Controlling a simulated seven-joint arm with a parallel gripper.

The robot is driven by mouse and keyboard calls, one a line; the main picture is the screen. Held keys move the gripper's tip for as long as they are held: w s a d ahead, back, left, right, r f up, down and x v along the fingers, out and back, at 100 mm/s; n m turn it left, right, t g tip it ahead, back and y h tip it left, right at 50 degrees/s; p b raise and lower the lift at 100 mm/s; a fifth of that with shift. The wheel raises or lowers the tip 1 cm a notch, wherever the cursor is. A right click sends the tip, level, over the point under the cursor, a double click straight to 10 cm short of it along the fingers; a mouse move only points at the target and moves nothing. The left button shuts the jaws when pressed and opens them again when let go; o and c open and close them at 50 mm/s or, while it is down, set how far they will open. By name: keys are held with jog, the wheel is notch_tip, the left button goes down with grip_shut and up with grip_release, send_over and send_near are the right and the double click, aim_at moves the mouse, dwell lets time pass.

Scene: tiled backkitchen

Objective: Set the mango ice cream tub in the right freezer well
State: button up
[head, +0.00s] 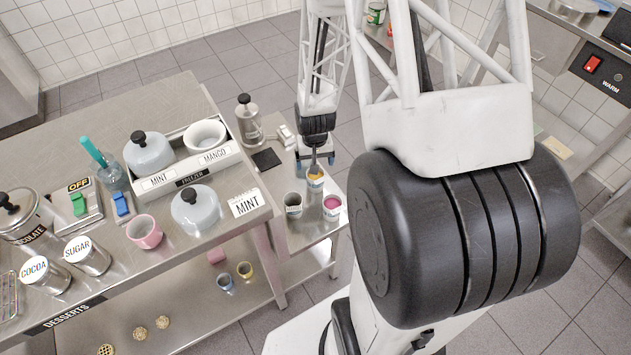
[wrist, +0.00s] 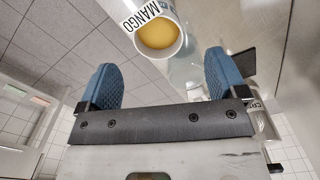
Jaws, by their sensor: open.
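The mango ice cream tub (head: 315,184), with yellow-orange contents, stands on the small side table among other tubs. In the wrist view the tub (wrist: 158,37), labelled MANGO, shows its open top just beyond and between my fingertips. My gripper (head: 315,163) is directly above the tub, pointing down, with its blue fingers apart and nothing held. The freezer (head: 193,177) sits on the dessert counter. Its right well (head: 206,137), labelled MANGO, is uncovered. Its left well, labelled MINT, is covered by a domed lid (head: 149,153).
A loose domed lid (head: 196,209) and a MINT card (head: 246,203) lie before the freezer.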

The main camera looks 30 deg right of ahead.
aim_at(316, 177)
jog(key=shift+f, duration=0.7)
jog(key=shift+f, duration=0.1)
jog(key=shift+s+d+f, duration=0.1)
jog(key=shift+f, duration=2.4)
jog(key=c, duration=1.2)
jog(key=shift+o, duration=0.2)
jog(key=shift+r, duration=0.1)
notch_tip(316, 177, up, 10)
